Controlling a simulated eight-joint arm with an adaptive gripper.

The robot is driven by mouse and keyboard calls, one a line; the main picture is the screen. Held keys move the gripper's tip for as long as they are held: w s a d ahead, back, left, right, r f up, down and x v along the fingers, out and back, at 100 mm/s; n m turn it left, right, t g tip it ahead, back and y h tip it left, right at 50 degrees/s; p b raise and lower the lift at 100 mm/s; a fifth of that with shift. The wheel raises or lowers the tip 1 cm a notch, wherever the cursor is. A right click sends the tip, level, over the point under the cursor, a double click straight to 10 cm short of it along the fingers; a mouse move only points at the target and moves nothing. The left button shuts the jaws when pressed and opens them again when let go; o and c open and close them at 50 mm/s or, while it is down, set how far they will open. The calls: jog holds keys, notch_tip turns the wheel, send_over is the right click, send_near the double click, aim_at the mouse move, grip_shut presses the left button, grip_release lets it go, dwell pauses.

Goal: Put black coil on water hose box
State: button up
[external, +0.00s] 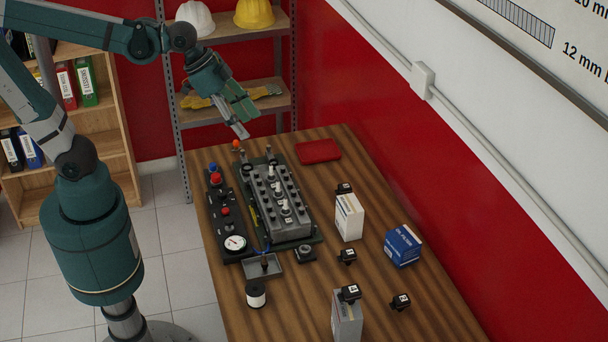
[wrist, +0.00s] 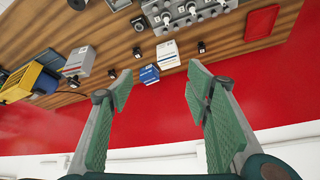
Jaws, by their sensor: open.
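Several small black coils are in view. In the external view one coil (external: 347,255) stands on the table between the boxes. Another coil (external: 400,301) is at the right, and two more show at the tops of the white box (external: 348,219) and the grey box (external: 346,320); whether they rest on or behind them is unclear. A blue box (external: 403,246) stands at the right. The labels are too small to tell which is the water hose box. My gripper (external: 240,118) is open and empty, above the table's far end. In the wrist view its fingers (wrist: 160,92) are spread apart.
An engine block (external: 275,203) and a black control panel (external: 225,213) fill the table's left side. A red tray (external: 318,151) lies at the far end. A metal tray (external: 262,266) and a white cylinder (external: 256,295) stand nearer. The red wall borders the right side.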

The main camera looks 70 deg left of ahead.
jog(key=s+a+f+n+t+y, duration=0.1)
jog(key=s+a+f+n, duration=0.2)
jog(key=s+a, duration=0.6)
jog(key=shift+s+a+n+y, duration=0.3)
jog(key=shift+a+n+y, duration=0.1)
jog(key=shift+a+n, duration=0.4)
